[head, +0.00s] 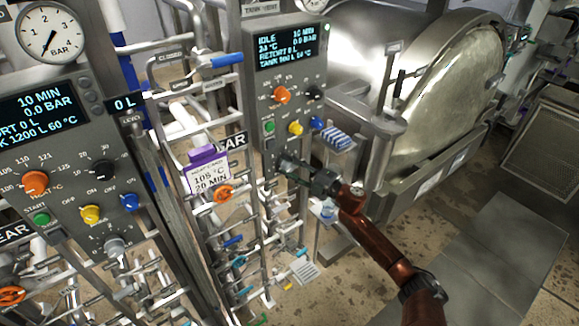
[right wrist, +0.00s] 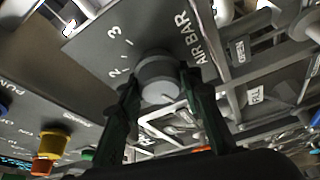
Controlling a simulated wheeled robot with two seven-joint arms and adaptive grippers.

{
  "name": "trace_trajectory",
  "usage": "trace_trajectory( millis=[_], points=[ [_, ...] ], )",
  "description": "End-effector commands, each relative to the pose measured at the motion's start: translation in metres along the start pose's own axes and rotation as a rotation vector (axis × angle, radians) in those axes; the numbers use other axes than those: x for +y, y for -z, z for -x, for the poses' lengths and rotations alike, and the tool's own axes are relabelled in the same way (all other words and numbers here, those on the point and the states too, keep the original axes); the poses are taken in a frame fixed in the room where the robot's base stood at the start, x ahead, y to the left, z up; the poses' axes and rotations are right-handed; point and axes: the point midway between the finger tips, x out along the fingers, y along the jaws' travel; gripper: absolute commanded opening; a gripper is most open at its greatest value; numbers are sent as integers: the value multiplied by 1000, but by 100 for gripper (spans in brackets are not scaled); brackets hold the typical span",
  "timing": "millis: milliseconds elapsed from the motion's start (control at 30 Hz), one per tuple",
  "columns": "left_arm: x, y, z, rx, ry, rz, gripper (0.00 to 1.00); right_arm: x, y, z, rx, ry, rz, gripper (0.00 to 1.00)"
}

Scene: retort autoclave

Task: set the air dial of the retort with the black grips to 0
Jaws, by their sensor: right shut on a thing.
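My right gripper (head: 288,168) reaches in from the lower right to the bottom of the right-hand control panel (head: 284,80). In the right wrist view its two dark green fingers (right wrist: 160,95) stand on either side of a round grey air dial (right wrist: 158,76) and are shut on it. The panel around it reads AIR BAR, with 2 and 3 visible; the 0 mark and the dial's exact setting are unclear. In the head view this dial is hidden by the gripper. A black grip (head: 398,84) shows on the retort (head: 440,90) behind that panel. My left gripper is out of view.
Another control panel (head: 70,150) at the left has its own grey air dial (head: 116,246). Pipes, an orange valve wheel (head: 222,193) and a purple-topped card (head: 205,168) fill the space between the panels. An orange knob (head: 281,95) sits above my gripper. Open floor lies at the lower right.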

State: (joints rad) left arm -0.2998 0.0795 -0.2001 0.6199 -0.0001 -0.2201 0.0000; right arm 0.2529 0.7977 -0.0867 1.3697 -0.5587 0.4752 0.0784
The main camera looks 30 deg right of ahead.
Motion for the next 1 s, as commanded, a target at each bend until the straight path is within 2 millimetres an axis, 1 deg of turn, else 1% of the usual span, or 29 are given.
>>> trace_trajectory(
  millis=[567, 600, 833, 1000],
  points=[
    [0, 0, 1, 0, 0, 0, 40, -1, 0, 0, -1, 14, 31, 9],
    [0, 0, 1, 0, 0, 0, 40, -1, 0, 0, -1, 14, 31, 34],
    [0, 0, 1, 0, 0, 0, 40, -1, 0, 0, -1, 13, 30, 50],
    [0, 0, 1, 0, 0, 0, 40, 0, 0, 0, 0, 13, 29, 51]
  ],
)
